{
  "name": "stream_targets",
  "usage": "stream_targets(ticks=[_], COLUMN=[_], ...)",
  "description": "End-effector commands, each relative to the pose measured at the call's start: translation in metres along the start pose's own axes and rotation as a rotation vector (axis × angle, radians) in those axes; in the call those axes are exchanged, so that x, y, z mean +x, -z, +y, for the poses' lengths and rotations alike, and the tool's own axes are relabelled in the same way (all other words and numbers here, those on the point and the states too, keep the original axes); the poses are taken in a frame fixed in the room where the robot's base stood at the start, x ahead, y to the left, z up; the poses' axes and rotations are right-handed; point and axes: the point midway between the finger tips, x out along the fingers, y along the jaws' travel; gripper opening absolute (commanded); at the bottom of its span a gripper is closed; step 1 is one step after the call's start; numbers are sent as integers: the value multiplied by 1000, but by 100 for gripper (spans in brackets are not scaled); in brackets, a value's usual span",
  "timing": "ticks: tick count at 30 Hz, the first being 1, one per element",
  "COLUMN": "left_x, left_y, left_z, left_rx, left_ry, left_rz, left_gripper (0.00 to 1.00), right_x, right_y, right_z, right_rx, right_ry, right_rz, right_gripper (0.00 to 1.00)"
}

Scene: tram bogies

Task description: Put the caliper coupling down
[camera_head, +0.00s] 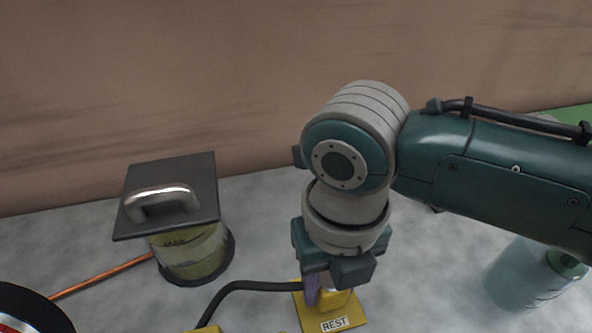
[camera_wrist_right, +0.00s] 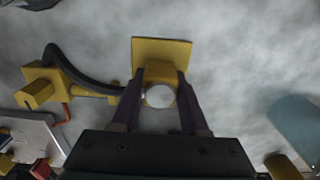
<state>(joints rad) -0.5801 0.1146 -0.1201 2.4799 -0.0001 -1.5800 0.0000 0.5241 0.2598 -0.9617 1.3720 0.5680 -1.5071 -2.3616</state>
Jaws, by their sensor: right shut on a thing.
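My right gripper (camera_head: 338,285) points down over a yellow stand labelled REST (camera_head: 340,318). In the right wrist view its two dark fingers (camera_wrist_right: 160,95) are shut around a pale, round-ended piece, which I take as the caliper coupling (camera_wrist_right: 159,96). A black hose (camera_head: 245,286) runs to it from the left. The coupling sits at the stand's yellow upright part (camera_wrist_right: 160,70), with the stand's flat plate (camera_wrist_right: 160,46) beyond. Whether it rests on the stand or hangs just above I cannot tell. In the head view the gripper hides most of it. My left gripper is not in view.
A jar of yellowish liquid (camera_head: 192,255) with a dark handled lid stands left, with an orange pipe (camera_head: 105,275) beside it. A clear bluish container (camera_head: 525,272) stands right. A yellow fitting (camera_wrist_right: 40,92) holds the hose's other end. Grey surface around the stand is mostly free.

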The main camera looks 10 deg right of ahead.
Motion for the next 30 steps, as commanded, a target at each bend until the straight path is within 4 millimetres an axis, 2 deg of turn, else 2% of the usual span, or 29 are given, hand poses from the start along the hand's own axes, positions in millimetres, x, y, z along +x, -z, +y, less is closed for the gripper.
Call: stream_targets(ticks=[11, 12, 20, 26, 30], left_x=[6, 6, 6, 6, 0], left_y=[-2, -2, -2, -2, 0], left_z=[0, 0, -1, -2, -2], left_rx=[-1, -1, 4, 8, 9], left_ry=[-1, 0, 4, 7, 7], left_rz=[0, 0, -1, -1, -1], left_gripper=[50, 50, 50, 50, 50], right_x=[10, 10, 9, 9, 1], right_y=[0, 0, 0, 0, 0], right_z=[0, 0, 0, 0, 0], right_rx=[1, 1, 1, 1, 0], right_ry=[0, 0, 0, 0, -1], right_rz=[0, 0, 0, 0, -1], right_gripper=[0, 45, 74, 74, 74])
